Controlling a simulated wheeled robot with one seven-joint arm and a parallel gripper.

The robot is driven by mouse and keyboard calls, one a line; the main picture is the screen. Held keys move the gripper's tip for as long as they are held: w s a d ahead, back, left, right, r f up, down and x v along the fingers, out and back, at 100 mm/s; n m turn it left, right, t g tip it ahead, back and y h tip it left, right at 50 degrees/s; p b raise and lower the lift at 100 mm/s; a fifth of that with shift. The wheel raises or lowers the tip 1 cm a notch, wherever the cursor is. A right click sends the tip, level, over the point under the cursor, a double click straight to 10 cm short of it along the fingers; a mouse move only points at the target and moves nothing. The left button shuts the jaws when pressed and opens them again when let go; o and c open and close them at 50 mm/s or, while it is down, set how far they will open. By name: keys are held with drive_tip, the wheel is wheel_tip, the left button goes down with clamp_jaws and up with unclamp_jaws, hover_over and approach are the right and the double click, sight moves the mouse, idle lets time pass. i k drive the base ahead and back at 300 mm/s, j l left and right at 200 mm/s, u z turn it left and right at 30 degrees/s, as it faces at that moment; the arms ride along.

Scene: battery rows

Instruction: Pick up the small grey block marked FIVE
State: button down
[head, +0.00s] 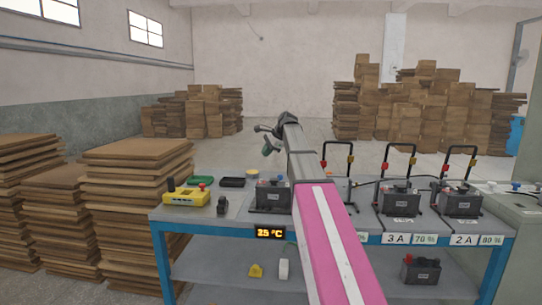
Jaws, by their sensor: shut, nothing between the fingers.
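I cannot read the word FIVE on anything in the head view. Dark grey battery blocks stand on the workbench: one (272,196) just left of my arm, one (395,199) right of it and one (460,202) farther right. Each has a small pale label too small to read. Another dark block (421,270) sits on the lower shelf. My arm reaches up across the bench and hides part of it. My gripper (262,131) is small at the arm's far end, above and beyond the bench. It is shut and empty, apart from every block.
The workbench (180,216) holds a yellow control box (187,197), a small dark device (222,206) and two shallow trays. Black handles with red and yellow clamps rise behind the right batteries. Wooden board stacks (130,200) crowd the left. Open floor lies behind the bench.

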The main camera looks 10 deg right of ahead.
sight(273, 193)
drive_tip(key=k, duration=1)
